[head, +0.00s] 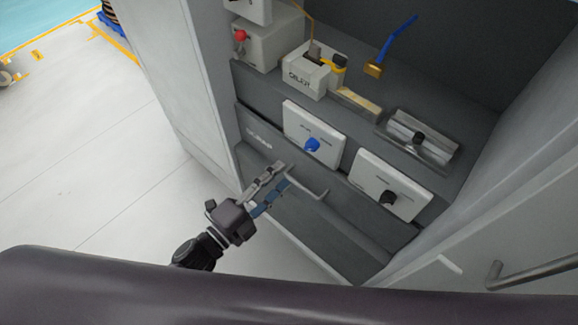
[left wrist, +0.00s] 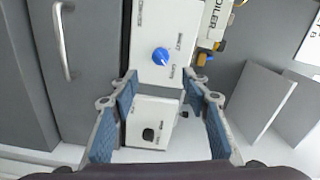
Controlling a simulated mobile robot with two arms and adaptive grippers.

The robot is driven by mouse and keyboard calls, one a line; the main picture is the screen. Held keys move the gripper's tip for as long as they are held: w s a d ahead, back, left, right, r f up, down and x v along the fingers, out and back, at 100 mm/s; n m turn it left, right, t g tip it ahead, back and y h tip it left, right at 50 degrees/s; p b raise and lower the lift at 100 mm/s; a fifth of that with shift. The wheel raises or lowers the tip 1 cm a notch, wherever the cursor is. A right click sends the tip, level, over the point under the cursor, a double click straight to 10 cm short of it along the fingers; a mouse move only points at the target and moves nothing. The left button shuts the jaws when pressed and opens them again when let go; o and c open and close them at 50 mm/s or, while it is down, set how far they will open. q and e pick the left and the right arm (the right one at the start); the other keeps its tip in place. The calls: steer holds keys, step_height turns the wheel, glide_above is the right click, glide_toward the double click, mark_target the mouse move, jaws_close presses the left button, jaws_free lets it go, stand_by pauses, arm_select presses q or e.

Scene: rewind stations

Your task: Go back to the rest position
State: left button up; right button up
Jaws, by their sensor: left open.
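My left gripper (head: 284,176) reaches in from the lower left of the head view, in front of the grey cabinet (head: 345,225). Its two fingers are apart and nothing shows between their tips. In the left wrist view the open gripper (left wrist: 160,74) frames a white panel with a blue knob (left wrist: 158,20) beyond its tips. A second white panel with a black knob (left wrist: 155,112) shows between the fingers, behind them. The gripper appears apart from the blue knob (head: 312,145). My right gripper is not in view.
A bar handle (head: 307,189) is close to the fingertips in the head view; contact cannot be told. The black-knob panel (head: 370,174) is to the right. A white labelled box (head: 303,78) and a metal tray (head: 440,148) stand above. Pale floor (head: 75,150) lies open at left.

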arm_select(q)
steer(key=shift+s+a, duration=0.25)
steer(key=shift+s, duration=0.1)
stand_by(0.3)
steer(key=s+a+f+n+g+y, duration=0.2)
steer(key=a+f+n+y, duration=0.15)
steer(key=f, duration=0.65)
steer(key=s+a+f+n+g+y, duration=0.15)
steer(key=a+f+n, duration=0.25)
steer(key=f, duration=0.5)
steer(key=s+a+f+n+g+y, duration=0.1)
steer(key=s+a+f+n+y, duration=0.25)
steer(key=f, duration=0.65)
steer(key=s+a+f+n+g, duration=0.1)
steer(key=s+f+n+g, duration=0.2)
steer(key=s+f, duration=0.3)
steer(key=s+a+f+n+g+y, duration=0.1)
steer(key=s+f, duration=0.5)
steer(key=s, duration=0.6)
steer(key=s+a+f+n+g+y, duration=0.1)
steer(key=s+a+f+n+g, duration=0.2)
steer(key=s, duration=0.7)
step_height(320, 180, down, 4)
steer(key=shift+a+r+n+g, duration=0.2)
steer(key=shift+r+n+g, duration=0.05)
steer(key=shift+n+g, duration=0.9)
